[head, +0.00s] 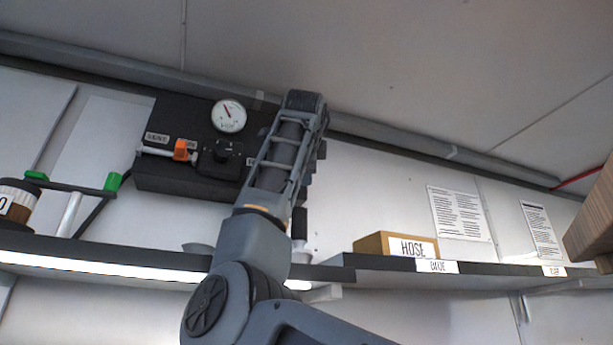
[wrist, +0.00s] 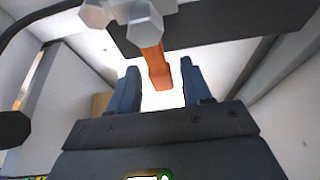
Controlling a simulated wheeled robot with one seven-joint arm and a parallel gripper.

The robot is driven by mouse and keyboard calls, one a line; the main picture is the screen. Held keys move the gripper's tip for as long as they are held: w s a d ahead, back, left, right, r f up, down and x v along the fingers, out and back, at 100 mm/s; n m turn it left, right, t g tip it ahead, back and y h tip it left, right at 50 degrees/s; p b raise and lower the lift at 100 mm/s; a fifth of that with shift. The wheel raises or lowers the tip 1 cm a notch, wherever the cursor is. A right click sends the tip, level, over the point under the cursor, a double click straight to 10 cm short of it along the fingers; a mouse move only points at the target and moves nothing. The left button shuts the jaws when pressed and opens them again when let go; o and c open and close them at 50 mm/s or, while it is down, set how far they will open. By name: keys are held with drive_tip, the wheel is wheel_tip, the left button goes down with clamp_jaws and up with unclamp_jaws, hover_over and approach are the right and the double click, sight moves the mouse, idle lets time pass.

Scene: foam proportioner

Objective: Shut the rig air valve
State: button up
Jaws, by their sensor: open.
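A black panel box (head: 160,180) is on the wall in the head view, with labels and an orange valve handle (head: 180,150) on a pale pipe at its left. Its right part is hidden behind my arm. In the wrist view an orange lever (wrist: 157,68) hangs down from pale hexagonal fittings. My gripper (wrist: 160,82) is open, with one blue-grey finger on each side of the lever's lower end. I cannot tell whether the fingers touch it, or whether it is the same handle.
Below are a shelf (head: 120,256), a green-ended T-shaped stand (head: 72,205), a brown jar (head: 17,203) and a box labelled HOSE (head: 372,245).

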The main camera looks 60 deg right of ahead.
drive_tip(key=b+v, duration=0.1)
drive_tip(key=v, duration=0.4)
idle(0.6)
